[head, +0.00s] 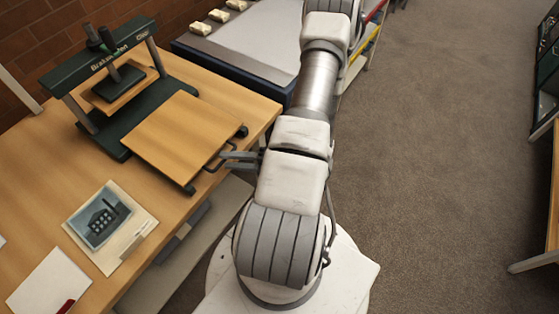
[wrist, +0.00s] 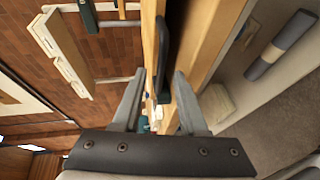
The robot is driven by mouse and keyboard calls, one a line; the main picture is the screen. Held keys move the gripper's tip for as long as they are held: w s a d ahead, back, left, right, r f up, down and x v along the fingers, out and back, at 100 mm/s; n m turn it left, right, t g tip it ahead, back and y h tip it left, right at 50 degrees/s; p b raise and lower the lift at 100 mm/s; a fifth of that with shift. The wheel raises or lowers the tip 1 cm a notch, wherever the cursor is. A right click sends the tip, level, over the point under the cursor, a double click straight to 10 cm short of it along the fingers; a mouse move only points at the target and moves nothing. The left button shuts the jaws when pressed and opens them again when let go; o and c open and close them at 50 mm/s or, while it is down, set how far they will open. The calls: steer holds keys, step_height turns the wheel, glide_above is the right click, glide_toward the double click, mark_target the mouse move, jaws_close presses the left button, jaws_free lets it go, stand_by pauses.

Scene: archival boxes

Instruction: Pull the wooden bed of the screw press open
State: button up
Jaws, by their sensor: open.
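The screw press (head: 110,75) has a dark green frame and stands on the wooden table. Its flat wooden bed (head: 178,135) lies in front of the frame, towards my arm. A dark bar handle (head: 215,160) is on the bed's near edge. My gripper (head: 228,161) is level with the table edge, at this handle. In the wrist view, my open gripper (wrist: 160,76) has one finger on each side of the dark handle (wrist: 163,60). I cannot tell whether either finger touches it. My arm does not hide the bed.
A picture booklet (head: 108,225) and a white sheet (head: 48,284) lie on the table (head: 50,190) left of my arm. A blue-edged bench (head: 255,40) with small pale blocks stands behind. A shelf (head: 190,250) runs under the table. Carpet (head: 440,150) is clear on the right.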

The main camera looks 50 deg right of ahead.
steer(key=v, duration=1.5)
steer(key=shift+r, duration=0.1)
